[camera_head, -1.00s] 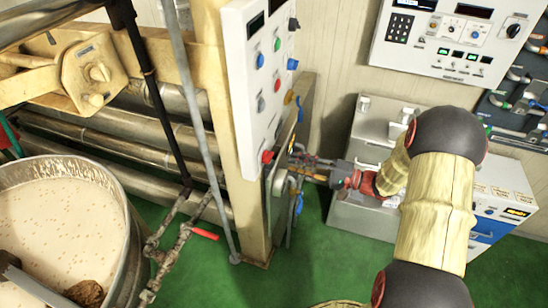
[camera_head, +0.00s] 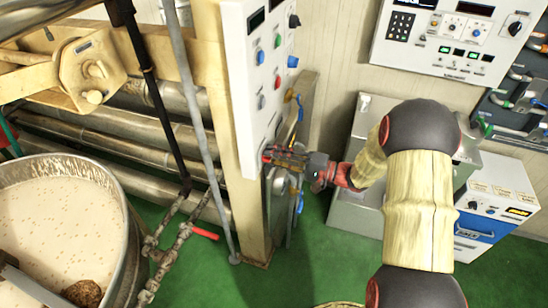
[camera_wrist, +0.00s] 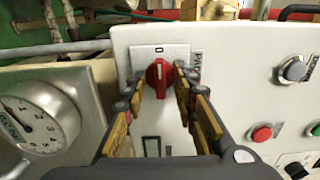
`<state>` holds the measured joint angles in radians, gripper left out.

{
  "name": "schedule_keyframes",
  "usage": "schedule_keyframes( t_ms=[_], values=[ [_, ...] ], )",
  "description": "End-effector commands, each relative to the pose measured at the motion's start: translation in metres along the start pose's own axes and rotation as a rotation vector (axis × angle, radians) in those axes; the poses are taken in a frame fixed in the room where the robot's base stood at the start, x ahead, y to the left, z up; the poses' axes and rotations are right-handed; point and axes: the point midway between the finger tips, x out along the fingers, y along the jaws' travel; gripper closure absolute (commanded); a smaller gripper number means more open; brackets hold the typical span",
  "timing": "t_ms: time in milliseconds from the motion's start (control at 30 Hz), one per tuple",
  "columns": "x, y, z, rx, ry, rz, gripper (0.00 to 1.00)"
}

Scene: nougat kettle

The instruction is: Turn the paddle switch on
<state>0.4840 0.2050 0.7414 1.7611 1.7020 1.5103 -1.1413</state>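The paddle switch is a red knob with a pale line on a square plate, seen in the wrist view (camera_wrist: 160,77) at the end of the white control panel (camera_wrist: 225,45). Its pale line runs roughly up and down in that view. My gripper (camera_wrist: 159,90) is open, with one finger on each side of the red switch. I cannot tell whether either finger touches it. In the head view my gripper (camera_head: 273,155) is at the lower corner of the panel (camera_head: 262,75), and its fingers largely hide the switch.
A round dial gauge (camera_wrist: 38,117) sits left of the switch. Red (camera_wrist: 261,133) and grey (camera_wrist: 292,68) buttons are on the panel to the right. A kettle of pale nougat (camera_head: 60,215) stands at left. Metal pipes and a beige post (camera_head: 225,120) are behind the panel.

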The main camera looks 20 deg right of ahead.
Motion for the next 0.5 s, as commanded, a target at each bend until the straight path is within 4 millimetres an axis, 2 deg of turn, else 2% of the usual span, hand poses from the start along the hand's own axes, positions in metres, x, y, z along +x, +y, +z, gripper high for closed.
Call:
schedule_keyframes(
  t_ms=[100, 500],
  values=[
    [-0.0002, -0.0001, 0.0, 0.0, 0.0, 0.0, 0.73],
    [-0.0003, 0.0, 0.0001, 0.001, 0.0, 0.0, 0.95]
  ],
)
